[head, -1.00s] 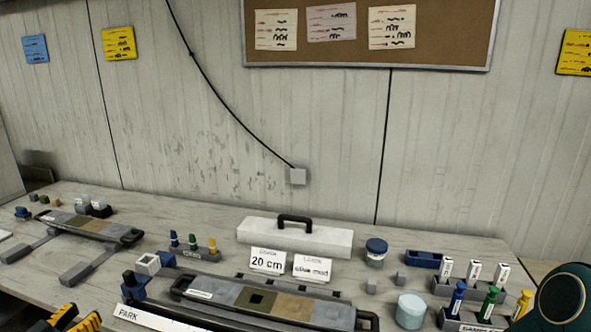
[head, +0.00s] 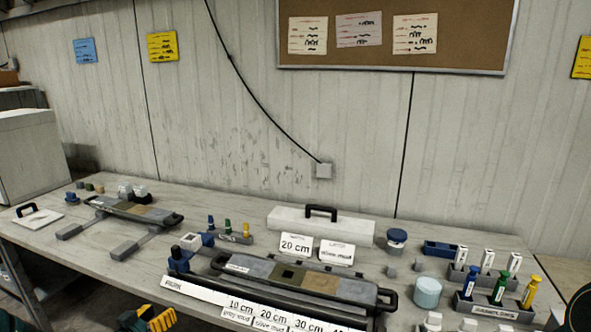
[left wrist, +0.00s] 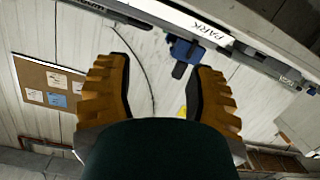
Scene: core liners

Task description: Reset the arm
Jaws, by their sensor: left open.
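My left gripper (head: 150,320) shows at the bottom edge of the head view, below and in front of the bench's front edge. Its fingers are yellow-orange with dark inner pads, partly cut off by the frame. In the left wrist view the two fingers of the left gripper (left wrist: 160,85) stand wide apart with nothing between them. A blue block (left wrist: 187,50) and a white strip marked PARK (left wrist: 205,30) show beyond the fingertips, apart from them.
The bench holds a long core liner tray (head: 345,286) behind a labelled scale strip (head: 205,293). Another liner (head: 125,208) lies at the left. The bench's left front is mostly clear.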

